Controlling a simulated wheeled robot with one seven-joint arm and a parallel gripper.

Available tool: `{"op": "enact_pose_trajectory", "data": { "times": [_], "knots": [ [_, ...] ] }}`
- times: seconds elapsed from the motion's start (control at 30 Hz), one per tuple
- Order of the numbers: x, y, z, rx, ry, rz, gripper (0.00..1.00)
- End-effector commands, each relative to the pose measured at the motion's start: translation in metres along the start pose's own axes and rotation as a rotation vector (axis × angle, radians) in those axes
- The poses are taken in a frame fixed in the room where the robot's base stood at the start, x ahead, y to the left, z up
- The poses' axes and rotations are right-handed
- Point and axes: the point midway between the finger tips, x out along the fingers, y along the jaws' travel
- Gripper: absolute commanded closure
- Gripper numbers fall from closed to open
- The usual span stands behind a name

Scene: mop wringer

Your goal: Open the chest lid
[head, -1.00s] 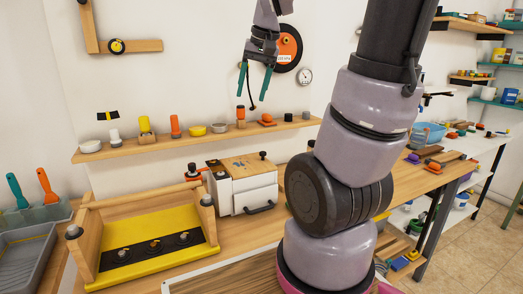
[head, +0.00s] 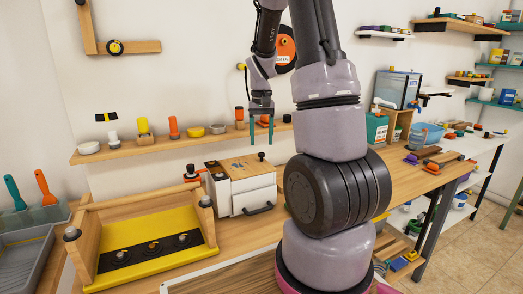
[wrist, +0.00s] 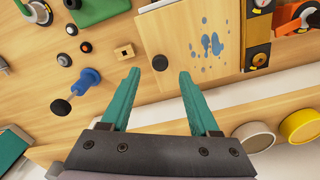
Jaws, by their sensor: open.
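The chest (head: 250,196) is a white box with a black front handle and a wooden lid (head: 235,167). The lid looks shut. A black knob (head: 262,156) stands on it. In the wrist view, the lid (wrist: 198,22) shows blue splotches, and the knob (wrist: 160,62) appears between the fingertips near its edge. My gripper (head: 261,138) has teal fingers pointing down, open and empty, above the knob. The fingers also show in the wrist view (wrist: 159,78). A gap shows between fingers and knob in the head view.
A wall shelf (head: 160,147) with cups and tools runs behind the chest, close to my gripper. A yellow tray with a wooden frame (head: 150,252) stands left of the chest. Small items, including a blue peg (wrist: 87,82), lie beside the chest.

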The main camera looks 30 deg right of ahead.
Motion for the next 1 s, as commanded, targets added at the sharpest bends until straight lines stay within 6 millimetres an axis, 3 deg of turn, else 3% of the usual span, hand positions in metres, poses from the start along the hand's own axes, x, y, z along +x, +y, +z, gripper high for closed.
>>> {"op": "enact_pose_trajectory", "data": {
  "times": [0.23, 0.63, 0.67, 0.8, 0.83, 1.0],
  "knots": [
    [0.037, 0.0, 0.0, 0.0, -0.002, 0.0, 0.38],
    [0.046, 0.0, 0.0, 0.0, 0.001, -0.001, 0.38],
    [0.046, 0.0, 0.0, 0.0, 0.001, -0.001, 0.42],
    [0.045, 0.0, 0.0, 0.0, 0.001, -0.001, 0.96],
    [0.045, 0.0, 0.0, 0.0, 0.001, -0.001, 1.0],
    [0.045, 0.0, 0.0, 0.0, 0.001, -0.001, 1.0]
  ]
}}
